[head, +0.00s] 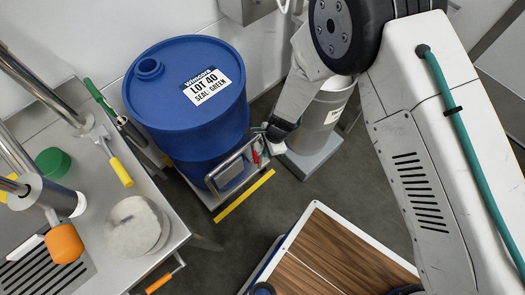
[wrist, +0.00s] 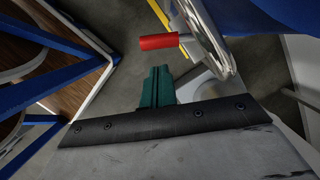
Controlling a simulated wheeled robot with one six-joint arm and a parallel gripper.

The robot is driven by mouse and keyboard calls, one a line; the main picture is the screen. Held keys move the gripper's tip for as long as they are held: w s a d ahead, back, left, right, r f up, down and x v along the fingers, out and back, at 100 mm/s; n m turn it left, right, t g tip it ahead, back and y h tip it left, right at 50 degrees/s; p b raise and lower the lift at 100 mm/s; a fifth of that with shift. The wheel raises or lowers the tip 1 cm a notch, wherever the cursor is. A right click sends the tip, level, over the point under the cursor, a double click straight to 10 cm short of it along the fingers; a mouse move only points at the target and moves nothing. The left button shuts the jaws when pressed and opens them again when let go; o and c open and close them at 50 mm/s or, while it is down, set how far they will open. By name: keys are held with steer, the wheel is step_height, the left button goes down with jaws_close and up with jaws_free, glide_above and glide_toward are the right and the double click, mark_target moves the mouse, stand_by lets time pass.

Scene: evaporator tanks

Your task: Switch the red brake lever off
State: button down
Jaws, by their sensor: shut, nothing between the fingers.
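The red brake lever (head: 255,157) is a small red grip at the right end of the metal frame beside the blue drum (head: 185,125). In the wrist view the red lever (wrist: 158,41) lies roughly level across the picture, with its right end at the metal frame (wrist: 205,35). My gripper (wrist: 158,72) shows dark green fingers pressed together, with nothing between them. Its tips are just below the lever in the wrist view, with a gap showing. In the head view my gripper (head: 259,129) is small and partly hidden, close above the lever.
A grey cylinder (head: 318,115) stands on a base right of the drum. A steel table (head: 100,255) with brushes and a pad is at left. A wood-topped, white-edged surface (head: 345,255) is in front. Open floor with a yellow line (head: 243,197) lies between.

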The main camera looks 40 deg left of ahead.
steer(key=w+d+v, duration=0.1)
steer(key=v, duration=1)
steer(key=shift+d, duration=0.2)
steer(key=shift+w+f, duration=0.1)
steer(key=shift+f, duration=0.1)
